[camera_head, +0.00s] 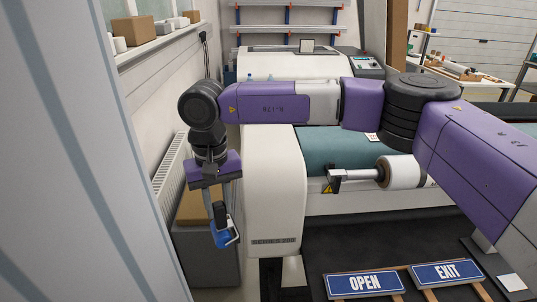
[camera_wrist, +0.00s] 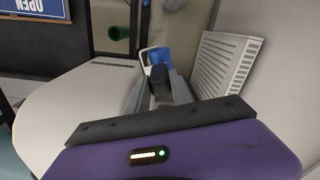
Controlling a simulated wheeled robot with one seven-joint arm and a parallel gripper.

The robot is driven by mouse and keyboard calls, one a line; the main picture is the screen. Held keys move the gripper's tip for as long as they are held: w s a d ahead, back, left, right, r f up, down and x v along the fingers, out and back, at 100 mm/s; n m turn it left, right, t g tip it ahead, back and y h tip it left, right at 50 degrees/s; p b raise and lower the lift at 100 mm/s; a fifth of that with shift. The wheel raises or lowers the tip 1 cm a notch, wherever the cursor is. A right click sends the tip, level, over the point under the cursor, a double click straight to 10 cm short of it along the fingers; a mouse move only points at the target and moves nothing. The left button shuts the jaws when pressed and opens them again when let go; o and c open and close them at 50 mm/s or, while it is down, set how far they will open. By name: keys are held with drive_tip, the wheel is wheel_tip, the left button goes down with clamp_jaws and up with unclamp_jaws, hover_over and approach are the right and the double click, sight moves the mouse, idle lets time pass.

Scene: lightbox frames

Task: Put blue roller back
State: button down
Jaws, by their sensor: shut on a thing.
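The blue roller (camera_head: 222,239), a small blue piece with a pale handle or frame, hangs at the lower end of my gripper (camera_head: 219,212), left of the white machine. My gripper points down and is shut on it. In the wrist view the blue roller (camera_wrist: 157,55) shows just beyond the dark fingertips of my gripper (camera_wrist: 160,77). The fingers hide part of the roller. The place where it belongs cannot be made out for certain.
A white machine (camera_head: 272,190) stands close to the right of my gripper. A radiator (camera_head: 172,166) is on the wall at left, and a grey box (camera_head: 205,262) stands below. OPEN (camera_head: 364,284) and EXIT (camera_head: 446,272) signs lie at lower right. A windowsill (camera_head: 150,47) holds boxes.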

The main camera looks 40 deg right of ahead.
wheel_tip(320, 180, up, 19)
drive_tip(key=w+m, duration=0.3)
drive_tip(key=m, duration=0.4)
drive_tip(key=s+a+r+m, duration=0.1)
drive_tip(key=s+r+m, duration=0.3)
drive_tip(key=r+m, duration=0.3)
drive_tip(key=s+a+r+m, duration=0.1)
drive_tip(key=s+r+m, duration=0.3)
drive_tip(key=r+m, duration=0.4)
wheel_tip(320, 180, up, 2)
drive_tip(key=shift+s+a+r+p, duration=0.15)
drive_tip(key=shift+s+r+p, duration=0.1)
drive_tip(key=shift+s+p, duration=0.2)
